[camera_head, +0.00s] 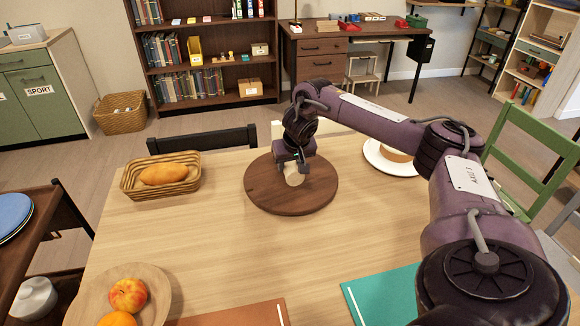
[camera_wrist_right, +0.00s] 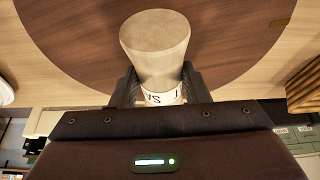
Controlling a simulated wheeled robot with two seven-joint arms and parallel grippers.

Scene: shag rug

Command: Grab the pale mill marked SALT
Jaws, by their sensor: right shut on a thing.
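The pale wooden mill (camera_head: 294,177) is at the round dark wooden board (camera_head: 262,188) on the table; only its lower pale part shows below my gripper in the head view. My right gripper (camera_head: 296,160) comes down from above and is shut on the mill. In the right wrist view the mill (camera_wrist_right: 155,48) sits between the two dark fingers (camera_wrist_right: 160,88). A white band with part of dark lettering shows on it, partly hidden by the gripper body. I cannot tell whether the mill touches the board. My left gripper is not in view.
A wicker basket with bread (camera_head: 164,174) stands left of the board. A plate with fruit (camera_head: 127,296) is at the front left. A white plate (camera_head: 385,160) with food lies right, behind my arm. A brown mat (camera_head: 235,315) and a green mat (camera_head: 385,298) lie in front.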

